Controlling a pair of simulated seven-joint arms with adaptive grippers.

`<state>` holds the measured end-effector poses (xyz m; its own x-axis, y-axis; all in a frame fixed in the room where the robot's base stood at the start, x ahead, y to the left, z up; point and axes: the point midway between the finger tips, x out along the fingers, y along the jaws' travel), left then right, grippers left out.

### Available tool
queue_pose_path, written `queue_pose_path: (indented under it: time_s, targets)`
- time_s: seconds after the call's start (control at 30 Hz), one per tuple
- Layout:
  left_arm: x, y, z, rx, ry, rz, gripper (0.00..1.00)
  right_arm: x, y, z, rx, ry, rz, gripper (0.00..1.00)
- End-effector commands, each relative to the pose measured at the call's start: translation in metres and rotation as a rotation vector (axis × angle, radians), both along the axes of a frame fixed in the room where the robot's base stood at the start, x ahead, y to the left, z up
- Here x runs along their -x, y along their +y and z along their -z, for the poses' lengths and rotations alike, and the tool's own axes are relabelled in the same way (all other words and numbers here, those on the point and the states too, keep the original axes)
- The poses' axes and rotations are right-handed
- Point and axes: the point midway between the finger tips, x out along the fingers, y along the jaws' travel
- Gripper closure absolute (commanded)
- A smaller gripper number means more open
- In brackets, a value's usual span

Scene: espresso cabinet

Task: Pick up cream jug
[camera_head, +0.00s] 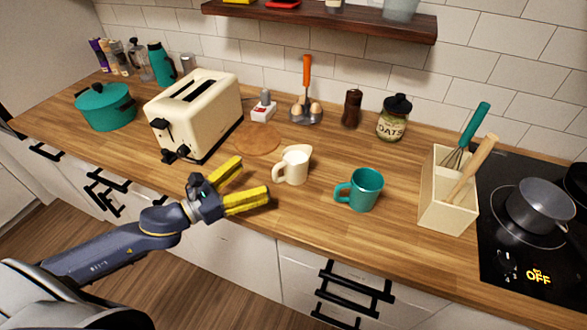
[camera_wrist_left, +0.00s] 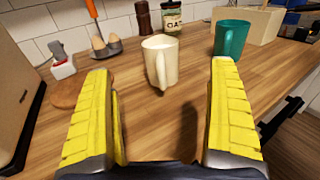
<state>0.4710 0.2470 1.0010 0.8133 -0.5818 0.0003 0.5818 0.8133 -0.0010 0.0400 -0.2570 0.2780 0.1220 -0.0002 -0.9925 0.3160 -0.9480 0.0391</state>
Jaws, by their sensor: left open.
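The cream jug (camera_head: 293,166) stands upright on the wooden counter, with its handle on the left side in the head view. In the left wrist view the jug (camera_wrist_left: 160,62) stands ahead, between and beyond the two yellow fingers, with its handle facing the camera and something white inside. My left gripper (camera_head: 256,181) is open and empty, just left of the jug and apart from it. Its fingers also frame the left wrist view (camera_wrist_left: 165,95). My right gripper is in neither view.
A teal mug (camera_head: 366,190) stands right of the jug. A toaster (camera_head: 195,112) stands to the left and a round wooden board (camera_head: 258,139) behind the jug. A utensil box (camera_head: 446,213) and a hob (camera_head: 508,250) are at the right. Bare counter lies around the jug.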

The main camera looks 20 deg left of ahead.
Motion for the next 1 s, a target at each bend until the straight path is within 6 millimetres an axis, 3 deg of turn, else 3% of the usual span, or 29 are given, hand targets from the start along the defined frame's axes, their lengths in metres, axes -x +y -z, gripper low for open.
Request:
queue_pose_path:
  time_s: [0.7, 1.0]
  targets:
    - [-0.058, -0.041, -0.001, 0.001, -0.003, -0.001, 0.08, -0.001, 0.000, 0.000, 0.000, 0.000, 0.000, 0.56]
    - [-0.069, -0.049, 0.000, -0.001, -0.001, 0.000, 0.08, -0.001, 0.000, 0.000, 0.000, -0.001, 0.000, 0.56]
